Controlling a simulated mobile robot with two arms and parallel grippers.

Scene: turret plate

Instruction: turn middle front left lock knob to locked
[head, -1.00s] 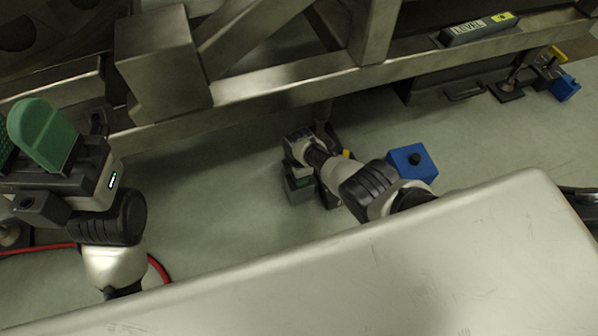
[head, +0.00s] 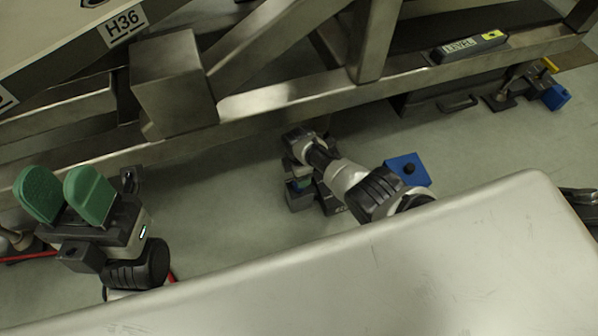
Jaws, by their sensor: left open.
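My left gripper (head: 66,196) is at the left of the head view, its two green finger pads pointing up and apart with nothing between them. A small dark fitting (head: 129,180) stands just right of it, near the steel frame; I cannot tell whether this is the lock knob. My right arm reaches in from the lower right, over the floor. No lock knob can be clearly made out.
A steel frame (head: 300,95) crosses the upper view, with a level (head: 468,46) on it. Another blue block (head: 556,96) is far right. Bare floor lies between my grippers.

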